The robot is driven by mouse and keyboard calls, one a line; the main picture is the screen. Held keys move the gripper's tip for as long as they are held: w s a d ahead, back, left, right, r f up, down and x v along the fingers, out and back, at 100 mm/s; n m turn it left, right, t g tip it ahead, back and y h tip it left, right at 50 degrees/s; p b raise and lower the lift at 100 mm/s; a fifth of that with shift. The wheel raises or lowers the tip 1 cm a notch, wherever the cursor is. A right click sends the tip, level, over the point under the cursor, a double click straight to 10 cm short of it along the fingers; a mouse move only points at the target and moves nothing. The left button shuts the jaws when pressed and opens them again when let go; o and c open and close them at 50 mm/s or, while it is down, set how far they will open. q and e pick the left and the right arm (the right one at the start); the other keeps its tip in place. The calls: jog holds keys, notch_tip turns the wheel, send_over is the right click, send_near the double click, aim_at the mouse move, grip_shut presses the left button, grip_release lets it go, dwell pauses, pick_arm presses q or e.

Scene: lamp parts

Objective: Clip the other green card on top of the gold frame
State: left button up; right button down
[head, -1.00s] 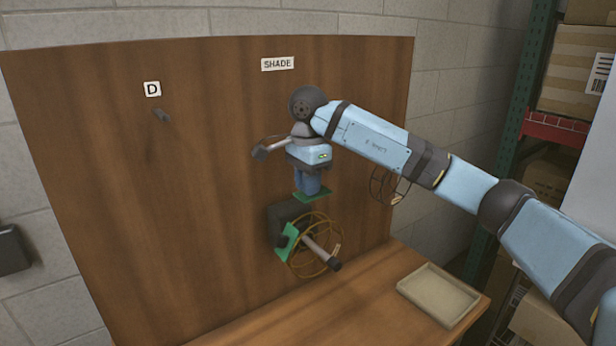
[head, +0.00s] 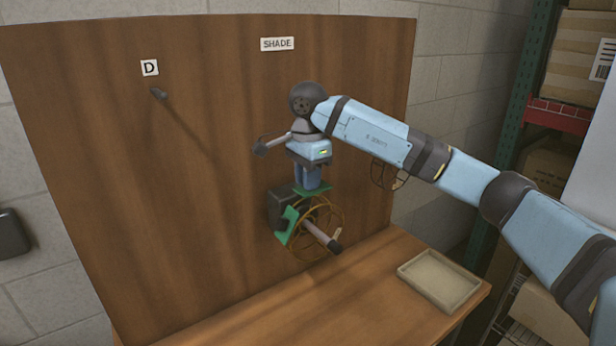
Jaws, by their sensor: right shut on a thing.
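My right gripper (head: 311,184) points down and is shut on a green card (head: 313,190). The card lies roughly flat just at the top of the round gold wire frame (head: 341,213). I cannot tell whether it touches the frame. Another green card (head: 286,226) stands tilted at the frame's left side. The frame sits on the board in front of a dark block (head: 279,208), with a peg (head: 320,235) sticking out through it. My left gripper is out of view.
The wooden board (head: 200,200) carries a SHADE label (head: 277,44), a D label (head: 149,68) above an empty peg (head: 158,93), and another peg (head: 270,145) left of my gripper. Another wire frame (head: 384,174) hangs at right. An empty tray (head: 440,281) lies on the table.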

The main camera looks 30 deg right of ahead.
jog(key=shift+f+b, duration=0.75)
jog(key=shift+f, duration=0.5)
dwell(0.9)
jog(key=shift+w, duration=0.1)
dwell(0.4)
jog(key=c, duration=1)
grip_release()
